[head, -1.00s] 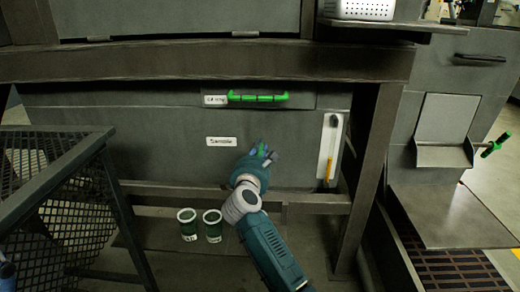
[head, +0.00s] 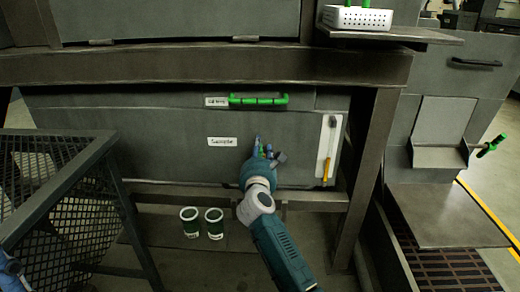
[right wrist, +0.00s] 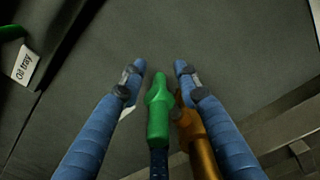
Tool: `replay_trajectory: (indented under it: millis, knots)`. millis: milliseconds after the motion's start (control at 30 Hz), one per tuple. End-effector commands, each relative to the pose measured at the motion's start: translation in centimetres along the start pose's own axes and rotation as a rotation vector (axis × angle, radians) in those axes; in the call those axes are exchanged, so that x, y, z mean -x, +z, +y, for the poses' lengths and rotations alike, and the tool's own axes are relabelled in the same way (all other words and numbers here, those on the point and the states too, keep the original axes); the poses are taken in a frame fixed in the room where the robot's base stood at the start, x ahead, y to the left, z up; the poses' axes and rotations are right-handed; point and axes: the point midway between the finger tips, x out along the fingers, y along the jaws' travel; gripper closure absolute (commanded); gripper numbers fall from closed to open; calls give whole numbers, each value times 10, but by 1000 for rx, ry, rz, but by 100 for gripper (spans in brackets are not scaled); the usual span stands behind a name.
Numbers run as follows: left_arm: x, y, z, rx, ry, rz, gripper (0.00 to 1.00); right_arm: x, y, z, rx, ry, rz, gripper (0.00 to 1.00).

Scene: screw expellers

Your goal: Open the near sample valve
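The near sample valve shows a green handle (right wrist: 157,108) with a brass-coloured body (right wrist: 196,140) beside it in the right wrist view. In the head view a bit of green (head: 268,150) shows at my right gripper (head: 267,148), below and right of the "Sample" label (head: 222,142). In the right wrist view the blue fingers of my right gripper (right wrist: 159,69) are apart, one on each side of the green handle. A gap shows on both sides. A blue part, likely of my left gripper (head: 9,268), shows at the left edge; its fingers cannot be made out.
A green drawer handle (head: 258,99) sits above, by the "Oil tray" label (head: 217,101). Two green cups (head: 190,220) stand below. A mesh railing (head: 60,185) is at left, a frame post (head: 368,165) at right.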

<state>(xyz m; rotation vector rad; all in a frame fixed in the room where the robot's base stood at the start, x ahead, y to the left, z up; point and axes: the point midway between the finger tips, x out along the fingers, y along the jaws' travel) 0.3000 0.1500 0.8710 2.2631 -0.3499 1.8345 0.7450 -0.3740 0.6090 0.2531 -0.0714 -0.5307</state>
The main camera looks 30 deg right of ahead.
Motion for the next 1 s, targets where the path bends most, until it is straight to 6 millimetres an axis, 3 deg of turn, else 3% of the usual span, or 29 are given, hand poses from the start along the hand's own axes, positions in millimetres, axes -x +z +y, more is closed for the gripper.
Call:
replay_trajectory:
  millis: [267, 700, 1000]
  knots:
    - [-1, 0, 0, -1, 0, 3, 22, 13, -3, 1, -2, 2, 4, 68]
    - [0, 0, 0, 0, 0, 2, 22, 99, -2, -1, -2, 0, 4, 68]
    - [0, 0, 0, 0, 0, 1, 22, 120, 0, -1, -1, -1, 1, 68]
